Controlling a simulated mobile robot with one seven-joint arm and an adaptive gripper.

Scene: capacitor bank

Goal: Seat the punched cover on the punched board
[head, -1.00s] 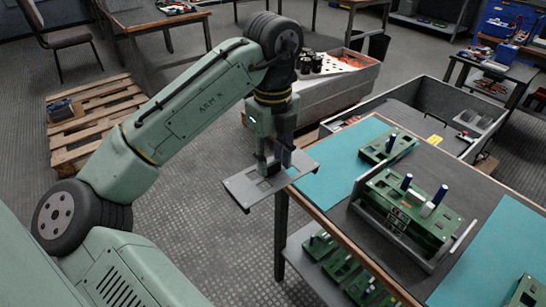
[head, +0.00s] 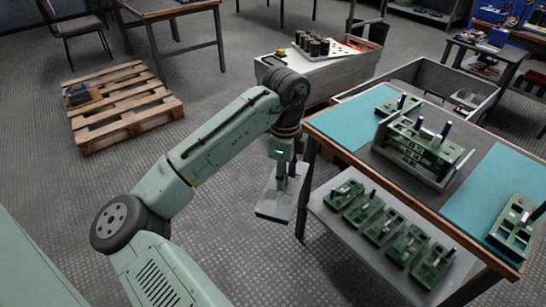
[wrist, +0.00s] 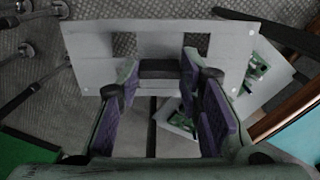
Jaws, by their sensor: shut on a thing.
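My gripper (head: 287,177) is shut on a grey flat plate with square cutouts, the punched cover (head: 272,207). It hangs in the air over the floor, just left of the workbench. In the wrist view the cover (wrist: 85,48) lies across the top, with two square holes, and my gripper's purple-padded fingers (wrist: 165,85) flank a dark raised part. A green board with cutouts (head: 424,148), which looks like the punched board, sits in a grey cradle on the bench. It has upright dark and white cylinders. The cover is apart from it.
The bench (head: 352,158) has teal mats on both sides; another green board (head: 397,106) stands on the far mat, one (head: 515,230) on the near. Its lower shelf (head: 335,212) holds several green boards. A grey bin (head: 480,118) stands behind. Open floor lies left, with a pallet (head: 125,108).

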